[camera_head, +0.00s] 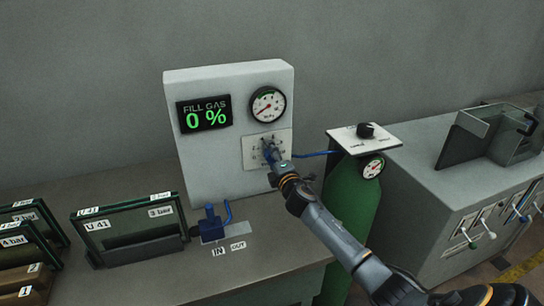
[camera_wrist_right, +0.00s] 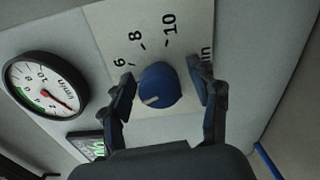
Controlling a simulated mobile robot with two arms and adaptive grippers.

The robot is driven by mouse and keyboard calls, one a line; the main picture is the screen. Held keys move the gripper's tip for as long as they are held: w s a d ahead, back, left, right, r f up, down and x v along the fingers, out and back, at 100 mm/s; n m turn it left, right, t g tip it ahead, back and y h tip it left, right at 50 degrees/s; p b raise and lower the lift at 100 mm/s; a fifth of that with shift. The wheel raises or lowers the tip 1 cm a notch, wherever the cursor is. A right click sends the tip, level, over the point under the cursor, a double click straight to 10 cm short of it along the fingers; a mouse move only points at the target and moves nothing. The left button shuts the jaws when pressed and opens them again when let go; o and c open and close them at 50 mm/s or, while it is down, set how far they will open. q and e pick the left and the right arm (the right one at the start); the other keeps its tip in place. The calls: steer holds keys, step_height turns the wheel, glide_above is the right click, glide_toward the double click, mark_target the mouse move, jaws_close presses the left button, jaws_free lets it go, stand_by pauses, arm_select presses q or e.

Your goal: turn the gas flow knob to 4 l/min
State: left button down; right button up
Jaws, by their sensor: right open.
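The gas flow knob (camera_wrist_right: 159,87) is a round blue knob with a pale pointer line, on a white scale plate (camera_head: 256,157) on the front of the grey cabinet. The plate numbers 6, 8 and 10 show in the wrist view; the lower numbers are hidden. My right gripper (camera_head: 268,150) reaches up to the plate and covers the knob in the head view. In the wrist view the right gripper (camera_wrist_right: 164,76) is open, with one finger on each side of the knob and gaps between. My left gripper is not in view.
The cabinet carries a round flow gauge (camera_head: 268,104) and a display (camera_head: 205,114) reading "FILL GAS 0 %". A green gas cylinder (camera_head: 352,204) stands right of the bench. Glass units (camera_head: 128,231) and a blue fitting (camera_head: 212,226) stand on the bench at left.

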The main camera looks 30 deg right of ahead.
steer(key=shift+s, duration=0.1)
steer(key=v, duration=1.2)
